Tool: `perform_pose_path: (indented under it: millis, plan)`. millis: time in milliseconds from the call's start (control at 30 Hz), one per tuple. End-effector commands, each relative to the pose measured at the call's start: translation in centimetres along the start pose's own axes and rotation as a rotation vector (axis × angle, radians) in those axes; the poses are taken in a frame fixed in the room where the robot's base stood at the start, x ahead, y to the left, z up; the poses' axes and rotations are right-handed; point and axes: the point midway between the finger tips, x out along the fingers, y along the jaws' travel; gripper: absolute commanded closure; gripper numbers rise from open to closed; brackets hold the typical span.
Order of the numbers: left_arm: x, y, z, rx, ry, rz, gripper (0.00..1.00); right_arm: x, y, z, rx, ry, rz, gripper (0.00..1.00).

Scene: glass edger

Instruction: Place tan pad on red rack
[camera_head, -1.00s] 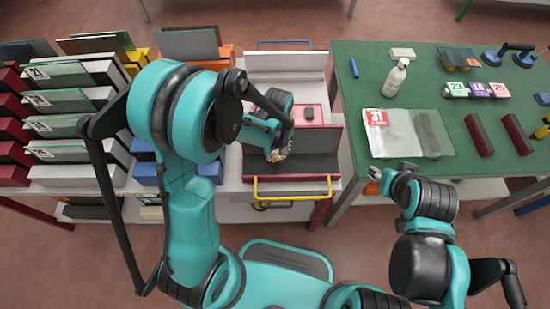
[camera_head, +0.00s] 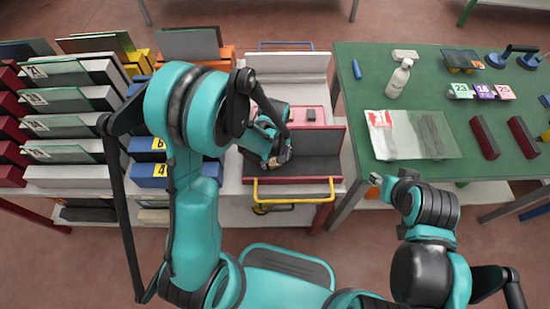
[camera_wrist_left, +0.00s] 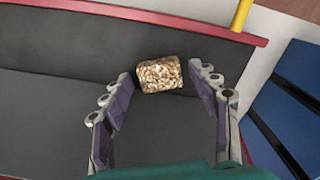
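The tan pad (camera_wrist_left: 160,74), a small speckled gold-brown block, shows in the left wrist view over the dark grey bed of a red-edged tray. It sits between the fingertips of my left gripper (camera_wrist_left: 161,72), with a narrow gap visible on each side, so the gripper looks open around it. In the head view my left gripper (camera_head: 273,160) is low over the same tray (camera_head: 312,165), and the pad is mostly hidden there. A dark red rack (camera_head: 10,152) stands at the far left edge. My right gripper (camera_head: 377,180) is by the green table's front edge; its fingers are too small to judge.
A pale slotted rack (camera_head: 70,125) with glass panes and a blue rack (camera_head: 150,172) stand left of the tray. A yellow handle (camera_head: 293,196) fronts the tray. The green table (camera_head: 350,110) holds a bottle (camera_head: 398,78), a bagged pane (camera_head: 405,140) and dark red bars (camera_head: 484,138).

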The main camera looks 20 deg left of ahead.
Motion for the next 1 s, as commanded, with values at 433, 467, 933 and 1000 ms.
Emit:
perform_pose_path:
  millis: [433, 467, 933, 1000]
  plan:
    - [-1.8, 0.0, 0.0, 0.0, 0.0, 0.0, 0.37, -0.9, 0.0, -0.6, 0.0, 0.0, 0.0, 0.6]
    - [-2.4, 0.0, 0.0, 0.0, 0.0, 0.0, 0.37, -1.1, 0.0, -0.8, 0.0, 0.0, 0.0, 0.6]
    - [-11.5, 0.0, 0.0, 0.0, 0.0, 0.0, 0.37, -4.0, 0.0, -2.8, 0.0, 0.0, 0.0, 0.6]
    - [-12.1, 0.0, 0.0, 0.0, 0.0, 0.0, 0.37, -4.1, 0.0, -2.9, 0.0, 0.0, 0.0, 0.6]
